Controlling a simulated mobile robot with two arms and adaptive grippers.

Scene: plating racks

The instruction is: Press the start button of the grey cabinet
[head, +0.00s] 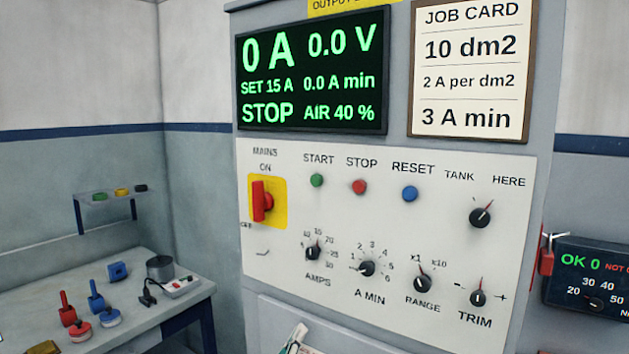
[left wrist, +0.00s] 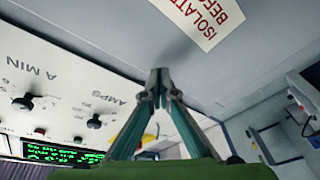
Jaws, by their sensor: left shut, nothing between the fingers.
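The grey cabinet (head: 546,120) fills the middle of the head view, with a white control panel. Its green start button (head: 317,180) sits under the word START, left of the red stop button (head: 360,187) and blue reset button (head: 410,194). The screen (head: 312,72) reads STOP, 0 A, 0.0 V, SET 15 A. The tip of my left gripper (head: 298,332) shows at the bottom edge, well below the start button. In the left wrist view my left gripper (left wrist: 160,75) is shut and empty; the panel lies to its left. My right gripper is not in view.
A red mains switch (head: 262,201) on a yellow plate stands upright towards ON. Below the buttons are several black knobs, including the amps knob (head: 313,253). A workbench (head: 205,288) with red and blue items is at left. A dark meter box (head: 590,275) is at right.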

